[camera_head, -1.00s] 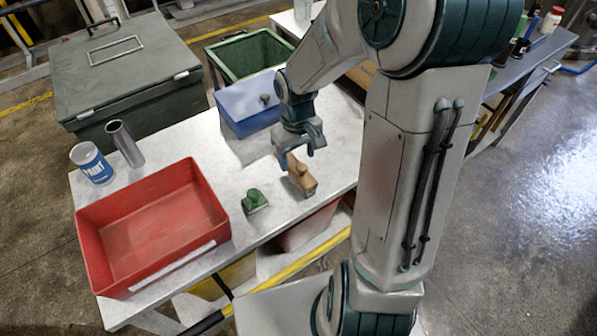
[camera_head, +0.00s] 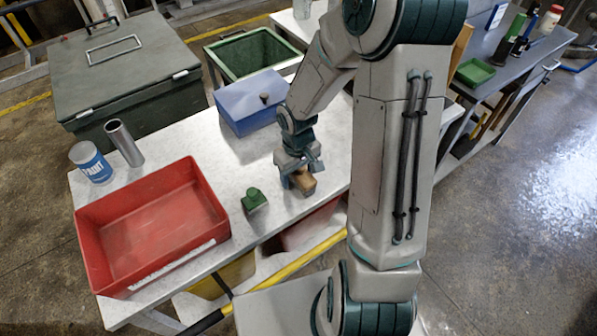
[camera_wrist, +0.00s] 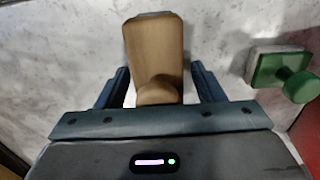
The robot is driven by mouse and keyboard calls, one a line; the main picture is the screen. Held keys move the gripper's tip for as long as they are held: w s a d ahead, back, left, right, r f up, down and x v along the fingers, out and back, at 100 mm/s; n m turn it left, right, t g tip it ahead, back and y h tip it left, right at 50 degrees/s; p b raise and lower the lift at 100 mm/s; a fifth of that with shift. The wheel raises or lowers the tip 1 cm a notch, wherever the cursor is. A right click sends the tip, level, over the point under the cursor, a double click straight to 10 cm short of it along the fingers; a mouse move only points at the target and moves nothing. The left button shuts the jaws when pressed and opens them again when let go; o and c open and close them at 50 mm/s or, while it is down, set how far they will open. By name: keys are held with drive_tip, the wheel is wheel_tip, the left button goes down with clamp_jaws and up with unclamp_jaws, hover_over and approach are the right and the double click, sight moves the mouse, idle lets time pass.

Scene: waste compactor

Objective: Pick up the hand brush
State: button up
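The hand brush is a brown wooden block with a rounded knob (camera_head: 306,184) on the light table, below my gripper (camera_head: 300,178) in the head view. In the wrist view the brush (camera_wrist: 153,52) lies lengthwise, its knob end near the gripper. My gripper (camera_wrist: 160,88) is open, with one dark finger on each side of the knob end. A gap shows between the brush and each finger. The brush's underside is hidden.
A green knobbed block (camera_head: 254,200) stands left of the brush; it also shows in the wrist view (camera_wrist: 284,70). A red tray (camera_head: 150,225), a paint can (camera_head: 91,163), a metal cylinder (camera_head: 125,144) and a blue box (camera_head: 250,108) share the table.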

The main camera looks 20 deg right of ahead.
drive_tip(key=c, duration=1.1)
drive_tip(key=shift+o, duration=0.2)
drive_tip(key=shift+w+r, duration=0.1)
drive_tip(key=shift+r, duration=0.35)
drive_tip(key=r, duration=0.3)
drive_tip(key=shift+s+d+r, duration=0.2)
drive_tip(key=shift+d+r, duration=0.05)
drive_tip(key=shift+r, duration=0.15)
drive_tip(key=s+d+r, duration=0.6)
drive_tip(key=s+d, duration=0.1)
drive_tip(key=d, duration=0.1)
drive_tip(key=shift+s+r+p, duration=0.15)
drive_tip(key=shift+s+p, duration=0.15)
drive_tip(key=shift+s, duration=0.1)
drive_tip(key=shift+o, duration=0.8)
drive_tip(key=shift+w, duration=0.1)
